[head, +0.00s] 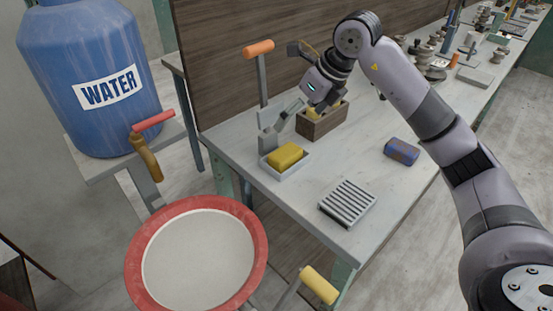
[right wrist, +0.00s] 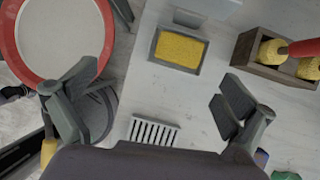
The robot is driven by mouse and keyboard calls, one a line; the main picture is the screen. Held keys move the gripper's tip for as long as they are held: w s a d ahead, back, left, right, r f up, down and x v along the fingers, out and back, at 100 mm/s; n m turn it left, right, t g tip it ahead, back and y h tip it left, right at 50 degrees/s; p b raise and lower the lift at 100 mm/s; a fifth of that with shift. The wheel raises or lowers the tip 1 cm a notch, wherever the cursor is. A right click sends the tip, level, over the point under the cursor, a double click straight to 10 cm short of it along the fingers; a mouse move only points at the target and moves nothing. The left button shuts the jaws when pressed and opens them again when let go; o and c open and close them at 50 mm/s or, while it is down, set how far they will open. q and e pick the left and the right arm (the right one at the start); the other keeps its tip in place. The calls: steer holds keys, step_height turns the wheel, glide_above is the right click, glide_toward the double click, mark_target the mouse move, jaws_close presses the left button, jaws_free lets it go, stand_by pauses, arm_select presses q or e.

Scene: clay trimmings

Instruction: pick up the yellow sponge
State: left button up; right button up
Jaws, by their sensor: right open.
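The yellow sponge (head: 285,156) lies in a shallow grey tray (head: 287,174) near the left end of the workbench. In the right wrist view the sponge (right wrist: 180,51) lies flat inside its tray, above the gap between my fingers. My right gripper (head: 302,114) hangs above the bench, behind and slightly right of the sponge in the head view. In the right wrist view this gripper (right wrist: 158,88) is wide open and empty, apart from the sponge. In the head view its far finger is partly hidden. My left gripper is not in view.
A wooden box (head: 323,127) holding yellow pieces stands right of the tray. A slatted grey rack (head: 347,202) and a blue block (head: 401,151) lie on the bench. A red-rimmed basin (head: 256,250) and blue water barrel (head: 85,60) are left.

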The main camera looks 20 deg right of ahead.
steer(key=d+h, duration=0.1)
steer(key=d, duration=0.1)
steer(key=p, duration=0.2)
glide_above(286, 151)
steer(key=s+d, duration=0.1)
steer(key=s, duration=0.2)
steer(key=shift+m+h, duration=0.3)
step_height(286, 151, down, 10)
steer(key=shift+f, duration=0.25)
steer(key=shift+p+x, duration=0.6)
steer(key=shift+x, duration=2.1)
steer(key=shift+w+a, duration=0.1)
steer(key=shift+a, duration=0.1)
steer(key=shift+r, duration=0.1)
steer(key=c, duration=1.1)
steer(key=shift+o, duration=0.2)
